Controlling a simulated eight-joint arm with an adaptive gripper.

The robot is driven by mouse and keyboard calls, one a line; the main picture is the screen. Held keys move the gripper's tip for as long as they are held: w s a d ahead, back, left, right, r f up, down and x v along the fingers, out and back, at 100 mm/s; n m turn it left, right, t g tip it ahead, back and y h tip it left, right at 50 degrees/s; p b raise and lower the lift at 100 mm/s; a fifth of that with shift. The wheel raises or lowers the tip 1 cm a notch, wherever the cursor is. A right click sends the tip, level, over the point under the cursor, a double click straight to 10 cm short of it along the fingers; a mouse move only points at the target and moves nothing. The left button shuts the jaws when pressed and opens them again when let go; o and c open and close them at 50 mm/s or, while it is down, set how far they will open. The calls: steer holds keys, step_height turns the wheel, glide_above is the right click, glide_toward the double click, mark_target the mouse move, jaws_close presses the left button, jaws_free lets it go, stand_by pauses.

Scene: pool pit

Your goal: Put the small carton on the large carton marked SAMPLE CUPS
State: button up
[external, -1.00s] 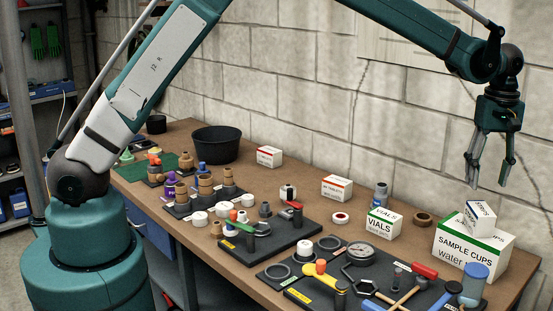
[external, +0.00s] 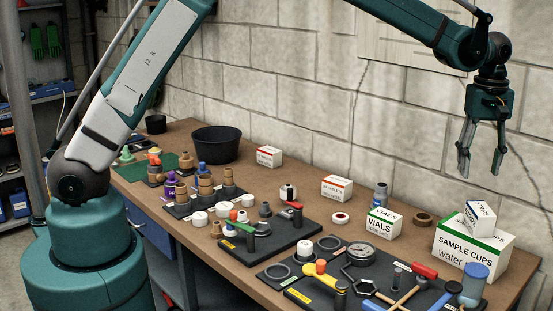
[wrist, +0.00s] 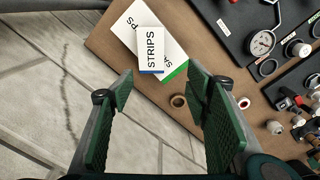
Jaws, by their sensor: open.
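The large white carton marked SAMPLE CUPS (external: 472,248), with a green stripe, stands at the right end of the bench. A small white carton marked STRIPS (external: 479,217), with a blue edge, rests on its top, turned at an angle to it. My gripper (external: 479,173) is open and empty, hanging above both cartons with its fingers pointing down. In the wrist view the small carton (wrist: 151,48) lies over the large carton (wrist: 173,48), beyond my open fingertips (wrist: 160,80) and apart from them.
A VIALS carton (external: 384,223) and a brown ring (external: 422,219) stand left of the large carton. A blue-capped jar (external: 475,280) and a black tool board (external: 355,285) lie in front. The block wall (external: 400,140) rises close behind.

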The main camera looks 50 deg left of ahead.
steer(key=s+a+r+m+t, duration=0.1)
steer(key=s+a+r, duration=0.45)
steer(key=a, duration=0.45)
steer(key=s+a+r+m+t, duration=0.15)
steer(key=s+a+r, duration=0.35)
steer(key=a, duration=0.5)
steer(key=s+a+r+m+t, duration=0.1)
steer(key=s+a+r, duration=0.4)
steer(key=a, duration=0.5)
steer(key=s+a+r+m+t, duration=0.1)
steer(key=s+a+m+t, duration=0.15)
steer(key=s+a, duration=1)
steer(key=s+a+f+m, duration=0.1)
steer(key=s+a+f, duration=0.2)
steer(key=s, duration=0.3)
steer(key=s+a+f+m+t, duration=0.1)
steer(key=s+a+f, duration=0.2)
steer(key=s, duration=0.4)
steer(key=shift+s+a+m, duration=0.15)
steer(key=shift+a+m, duration=0.15)
steer(key=shift+a, duration=0.55)
